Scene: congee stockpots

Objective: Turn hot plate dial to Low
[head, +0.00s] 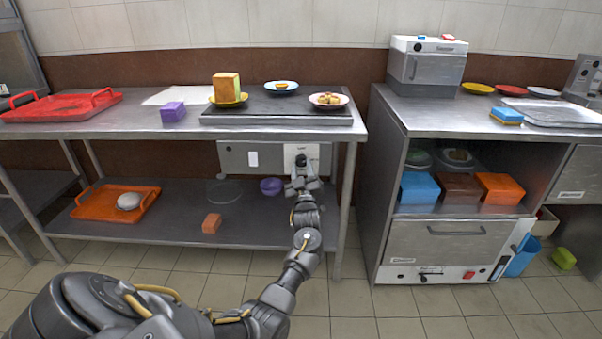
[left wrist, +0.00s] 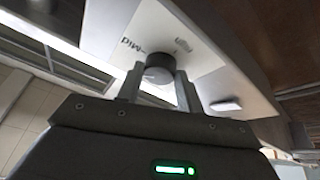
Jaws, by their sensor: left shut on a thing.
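The hot plate (head: 238,115) is a dark slab on the left steel table, with its grey control box (head: 235,160) under the tabletop. Its white dial panel (head: 316,153) sits at the box's right end. My left gripper (head: 301,165) reaches up to this panel and covers most of the dial in the head view. In the left wrist view, the round dark dial (left wrist: 158,68) is between the two fingers of my left gripper (left wrist: 158,85), which is shut on it. A "Mid" label (left wrist: 132,46) is printed beside the dial. Other marking is too blurred to read.
A yellow plate (head: 229,102) with bread and two dishes (head: 281,87) (head: 327,100) with food stand on the hot plate. The lower shelf (head: 170,236) and table leg (head: 346,205) are near my arm.

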